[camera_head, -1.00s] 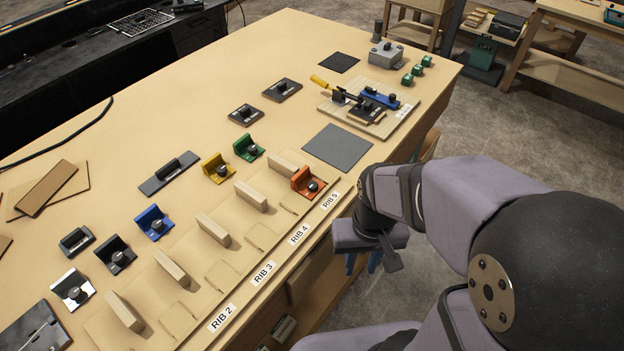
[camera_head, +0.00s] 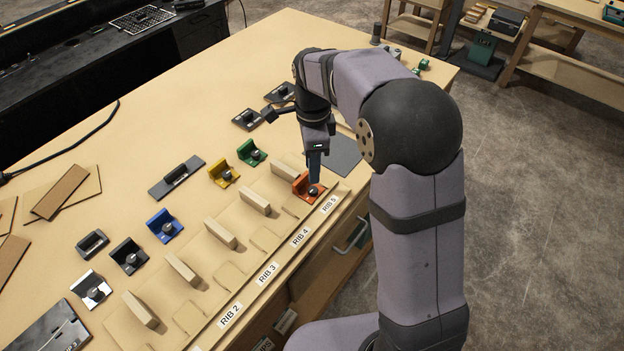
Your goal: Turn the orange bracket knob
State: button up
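The orange bracket (camera_head: 302,186) sits at the RIB 5 end of the row, beside the last upright wooden rib. Its dark round knob (camera_head: 313,191) shows on the bracket's front side. My gripper (camera_head: 314,180) points down at the bracket, with its blue fingers just above or beside the knob. The fingers overlap in this view, so their opening and any contact with the knob cannot be told. Part of the bracket's back is hidden behind the fingers.
Green (camera_head: 252,153), yellow (camera_head: 223,173) and blue (camera_head: 163,225) brackets stand to the left on the table. Wooden ribs (camera_head: 220,232) line the front edge. A dark grey mat (camera_head: 343,155) lies right of my gripper.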

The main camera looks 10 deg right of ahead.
aim_at(312, 190)
jog(key=shift+w+a, duration=0.1)
jog(key=shift+f+p, duration=1.15)
jog(key=shift+f, duration=2.45)
grip_shut()
